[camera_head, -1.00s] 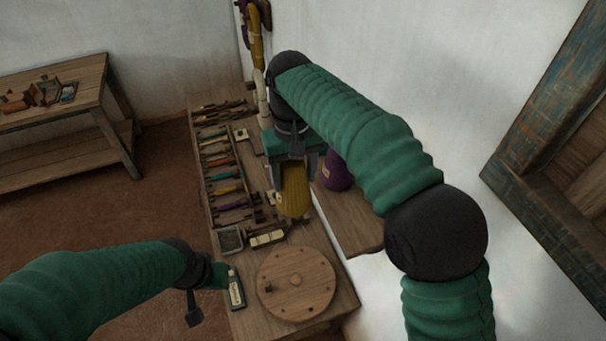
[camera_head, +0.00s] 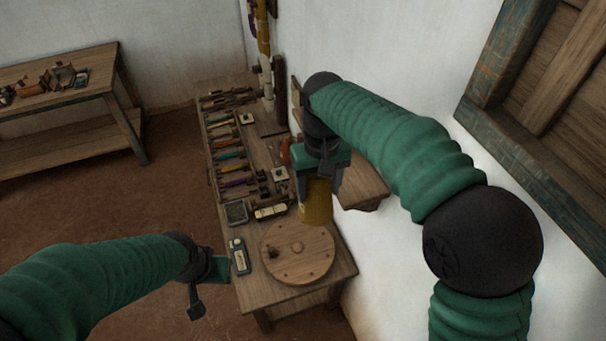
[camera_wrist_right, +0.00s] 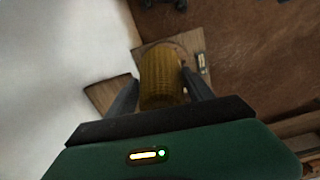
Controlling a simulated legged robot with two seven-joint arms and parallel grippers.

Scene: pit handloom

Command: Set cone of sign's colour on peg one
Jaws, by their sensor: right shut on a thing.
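My right gripper (camera_head: 318,184) points down and is shut on a yellow cone of yarn (camera_head: 317,208). In the right wrist view the ribbed yellow cone (camera_wrist_right: 161,76) sits between the two dark fingers. The cone hangs over the back edge of a round wooden disc (camera_head: 305,268) on the bench; I cannot tell the gap beneath it. The disc has a short dark peg (camera_head: 272,253) and several small dark marks near its rim. My left gripper (camera_head: 205,293) is left of the bench; its jaws are unclear. I cannot make out a coloured sign or peg number.
The wooden bench (camera_head: 335,283) runs along the white wall. A rack of coloured tools (camera_head: 230,155) fills its left side. A small device (camera_head: 239,256) lies left of the disc. A wall shelf (camera_head: 362,186) is partly behind my right arm. Another table (camera_head: 70,130) stands far left.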

